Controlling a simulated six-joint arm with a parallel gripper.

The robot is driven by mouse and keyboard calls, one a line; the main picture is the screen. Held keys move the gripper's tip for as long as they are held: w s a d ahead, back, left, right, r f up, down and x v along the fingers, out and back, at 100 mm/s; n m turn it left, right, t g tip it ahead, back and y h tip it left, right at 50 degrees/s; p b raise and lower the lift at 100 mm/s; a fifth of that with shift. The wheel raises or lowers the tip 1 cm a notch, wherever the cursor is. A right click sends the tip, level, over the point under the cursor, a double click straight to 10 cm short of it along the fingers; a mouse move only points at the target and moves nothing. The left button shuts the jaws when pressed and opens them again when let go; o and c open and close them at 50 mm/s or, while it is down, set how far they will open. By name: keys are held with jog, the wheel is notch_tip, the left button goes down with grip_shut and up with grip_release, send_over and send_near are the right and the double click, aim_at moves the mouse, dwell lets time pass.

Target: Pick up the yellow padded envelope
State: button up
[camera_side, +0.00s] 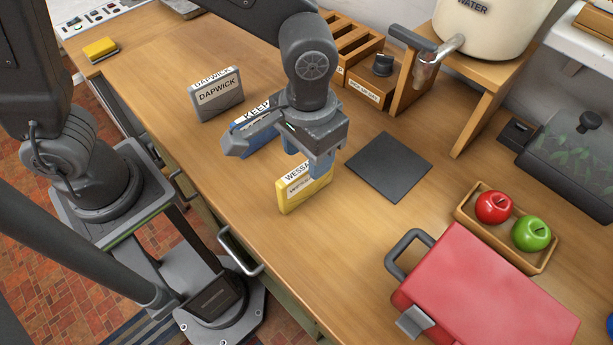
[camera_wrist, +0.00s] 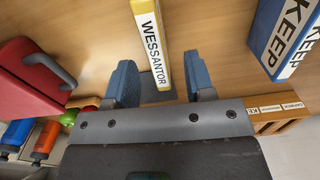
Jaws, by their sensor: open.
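The yellow padded envelope (camera_side: 306,195) stands on its edge on the wooden counter, with a white label reading "WESSANTOR" along its top. My gripper (camera_side: 308,160) is directly above and over its top edge, pointing down, and partly hides it in the side view. In the wrist view, the envelope (camera_wrist: 149,38) runs from the top edge down to the space between the two blue fingers of my gripper (camera_wrist: 162,83). The fingers are apart, with a gap on each side of the envelope. I cannot tell how far down its sides they reach.
A blue "KEEP" box (camera_side: 262,138) and a grey "DAPWICK" box (camera_side: 217,95) stand behind it to the left. A dark flat mat (camera_side: 389,166) lies to the right. A red case (camera_side: 487,295) and a fruit tray (camera_side: 468,222) are at the lower right.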

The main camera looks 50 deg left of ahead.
aim_at(306, 181)
jog(key=f, duration=0.5)
jog(key=shift+s+d+f, duration=0.15)
jog(key=shift+s, duration=0.1)
grip_shut()
dwell(0.4)
